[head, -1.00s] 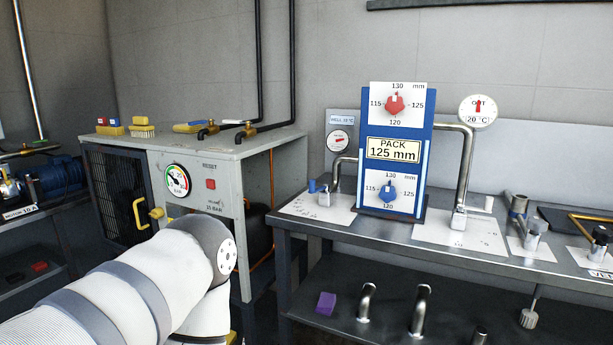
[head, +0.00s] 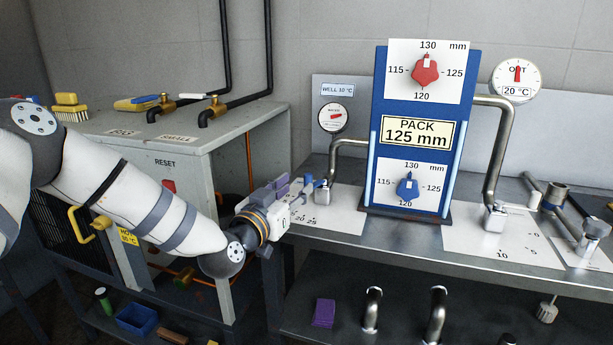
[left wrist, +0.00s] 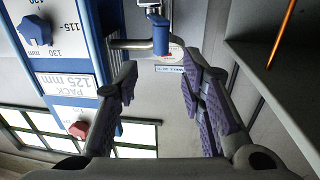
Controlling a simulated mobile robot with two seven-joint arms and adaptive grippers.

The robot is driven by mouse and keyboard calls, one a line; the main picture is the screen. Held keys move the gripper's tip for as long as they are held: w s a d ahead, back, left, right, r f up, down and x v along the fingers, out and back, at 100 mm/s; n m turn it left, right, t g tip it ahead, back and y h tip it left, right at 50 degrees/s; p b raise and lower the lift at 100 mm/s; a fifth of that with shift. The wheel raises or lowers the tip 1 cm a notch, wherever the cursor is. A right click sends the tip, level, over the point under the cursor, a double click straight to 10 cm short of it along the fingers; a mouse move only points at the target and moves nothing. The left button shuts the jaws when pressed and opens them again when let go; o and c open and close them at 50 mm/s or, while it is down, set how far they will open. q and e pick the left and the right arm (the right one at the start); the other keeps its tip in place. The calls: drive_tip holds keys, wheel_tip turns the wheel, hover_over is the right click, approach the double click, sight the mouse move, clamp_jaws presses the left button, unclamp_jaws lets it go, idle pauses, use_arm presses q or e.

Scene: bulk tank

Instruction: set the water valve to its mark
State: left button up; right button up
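A small valve with a blue handle (head: 322,184) stands on a white scale plate (head: 336,216) at the bench's left end, below the WELL 10 °C gauge; it appears to be the water valve. The plate shows 20 and 25; I cannot make out a mark. My left gripper (head: 303,188) is just left of the valve and partly covers the plate. In the left wrist view the gripper (left wrist: 160,78) is open and empty, purple pads apart. The blue handle (left wrist: 160,37) shows beyond the fingertips, roughly between them. My right gripper is not in view.
A blue panel (head: 416,130) reading PACK 125 mm, with a red knob (head: 425,70) and a blue knob (head: 408,187), stands right of the valve. A bent pipe (head: 345,150) rises behind it. The grey cabinet (head: 215,140) is left, beneath my arm.

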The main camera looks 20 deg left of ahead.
sight(306, 179)
use_arm(q)
drive_tip(key=w, duration=0.4)
drive_tip(key=w+d+f+b, duration=0.1)
drive_tip(key=w, duration=0.2)
drive_tip(key=shift+f, duration=0.1)
drive_tip(key=shift+w+r, duration=0.25)
drive_tip(key=shift+w, duration=0.15)
clamp_jaws()
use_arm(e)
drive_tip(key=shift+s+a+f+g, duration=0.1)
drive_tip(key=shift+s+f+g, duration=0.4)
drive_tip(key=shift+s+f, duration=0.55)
